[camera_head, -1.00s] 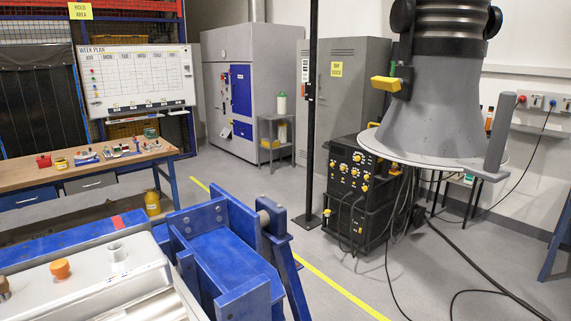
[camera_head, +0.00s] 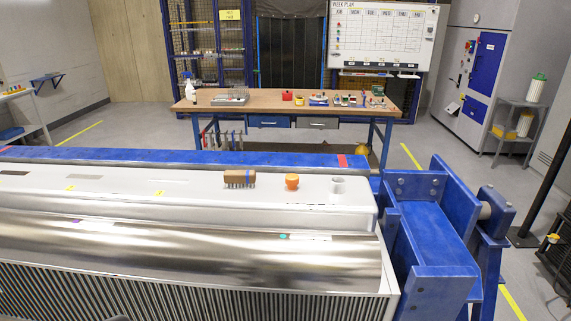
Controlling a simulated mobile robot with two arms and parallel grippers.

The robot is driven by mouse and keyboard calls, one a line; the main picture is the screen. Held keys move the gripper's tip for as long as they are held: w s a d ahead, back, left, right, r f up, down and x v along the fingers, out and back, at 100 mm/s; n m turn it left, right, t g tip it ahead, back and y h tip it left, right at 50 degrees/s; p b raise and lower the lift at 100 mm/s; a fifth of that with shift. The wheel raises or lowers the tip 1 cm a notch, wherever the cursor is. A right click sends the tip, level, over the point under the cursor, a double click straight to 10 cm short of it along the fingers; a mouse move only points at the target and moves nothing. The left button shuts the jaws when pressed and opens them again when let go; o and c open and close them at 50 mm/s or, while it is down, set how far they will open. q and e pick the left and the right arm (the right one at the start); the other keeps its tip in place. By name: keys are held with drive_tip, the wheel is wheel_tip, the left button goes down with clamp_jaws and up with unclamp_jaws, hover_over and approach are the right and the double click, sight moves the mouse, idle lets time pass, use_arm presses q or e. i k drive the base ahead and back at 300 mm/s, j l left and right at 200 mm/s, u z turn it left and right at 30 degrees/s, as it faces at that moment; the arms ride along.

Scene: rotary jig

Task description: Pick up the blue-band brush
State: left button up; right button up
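A brush (camera_head: 239,179) with a brown wooden back and dark bristles lies on the white top of the long machine in front of me. A blue band (camera_head: 248,177) shows near its right end. It sits left of an orange knob-like piece (camera_head: 292,181), with a small gap between them. Neither of my grippers is in view.
A light grey ring-shaped piece (camera_head: 338,185) stands right of the orange piece. A polished metal roller (camera_head: 190,250) lies nearer me, with a blue frame (camera_head: 430,230) at the right end. A wooden workbench (camera_head: 260,105) with several items stands behind.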

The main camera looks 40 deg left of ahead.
sight(231, 177)
drive_tip(key=u, duration=1.7)
